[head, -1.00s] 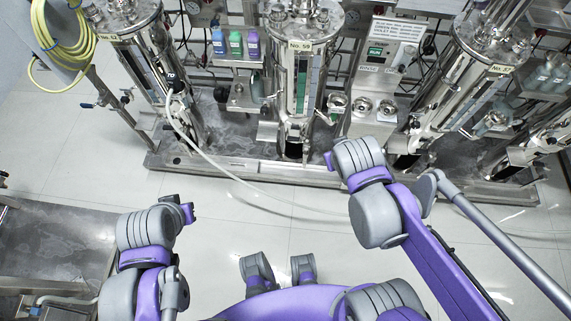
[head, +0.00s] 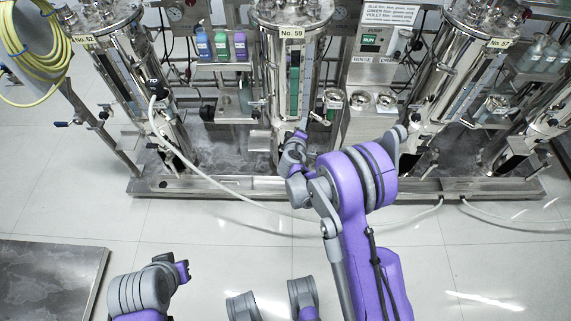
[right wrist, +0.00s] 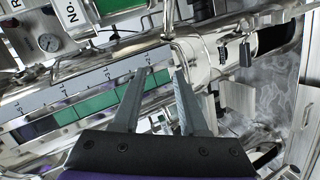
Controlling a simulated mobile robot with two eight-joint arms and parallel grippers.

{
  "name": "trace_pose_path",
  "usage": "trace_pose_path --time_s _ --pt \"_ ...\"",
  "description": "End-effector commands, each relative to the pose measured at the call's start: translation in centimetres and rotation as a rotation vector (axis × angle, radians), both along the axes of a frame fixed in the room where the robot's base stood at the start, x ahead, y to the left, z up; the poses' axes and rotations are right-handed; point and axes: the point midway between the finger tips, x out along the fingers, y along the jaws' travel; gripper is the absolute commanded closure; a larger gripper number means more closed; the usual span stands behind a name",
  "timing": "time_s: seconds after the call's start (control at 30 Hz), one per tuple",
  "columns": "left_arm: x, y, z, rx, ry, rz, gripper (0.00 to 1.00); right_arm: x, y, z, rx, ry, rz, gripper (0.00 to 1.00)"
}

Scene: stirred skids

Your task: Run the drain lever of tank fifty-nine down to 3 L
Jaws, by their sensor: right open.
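Tank fifty-nine (head: 271,62), a steel cylinder labelled "No. 59", stands at the back centre. Its sight gauge with green bands (head: 294,90) faces me. In the right wrist view the tank lies sideways, with its scale strip (right wrist: 60,97) and green gauge bands (right wrist: 100,104) behind the fingers. A small silver handle (head: 320,118) sticks out low on its right; I cannot tell if it is the drain lever. My right gripper (head: 299,134) is in front of the tank's lower part; its open fingers (right wrist: 162,74) look empty. My left gripper (head: 183,271) is low at left, fingers hidden.
Tanks "No. 62" (head: 108,62) and "No. 57" (head: 452,75) stand on either side. Small cups (head: 360,101) sit beside the rinse panel (head: 376,50). A pale hose (head: 215,185) crosses the skid's front edge. Coloured bottles (head: 221,45) stand on a shelf.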

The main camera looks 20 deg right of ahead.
Motion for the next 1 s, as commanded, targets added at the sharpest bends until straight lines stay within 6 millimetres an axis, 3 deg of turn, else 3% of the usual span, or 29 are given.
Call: trace_pose_path --time_s 0.03,0.2,0.3,0.4,0.5,0.67,1.0 --pt "0.1 0.0 -1.7 0.000 0.006 0.000 1.00 1.0 0.5 -3.9 -0.045 -0.006 0.032 0.57" --pt "0.4 0.0 -4.5 0.000 0.016 0.000 1.00 2.6 2.4 -13.0 -0.194 -0.031 0.141 0.57" --pt "0.5 0.0 -5.7 0.000 0.020 0.000 1.00 2.8 3.3 -17.3 -0.264 -0.040 0.194 0.57" --pt "0.6 0.0 -6.5 0.000 0.022 0.000 1.00 2.6 4.0 -20.2 -0.315 -0.044 0.233 0.57" --pt "0.7 0.0 -6.8 0.000 0.023 0.000 1.00 2.5 4.5 -21.8 -0.342 -0.047 0.255 0.57" --pt "0.7 0.0 -6.9 0.000 0.023 0.000 1.00 2.9 4.4 -22.4 -0.354 -0.049 0.264 0.57" --pt "0.8 0.0 -7.9 0.000 0.025 0.000 1.00 7.1 3.2 -23.3 -0.351 -0.049 0.262 0.57"
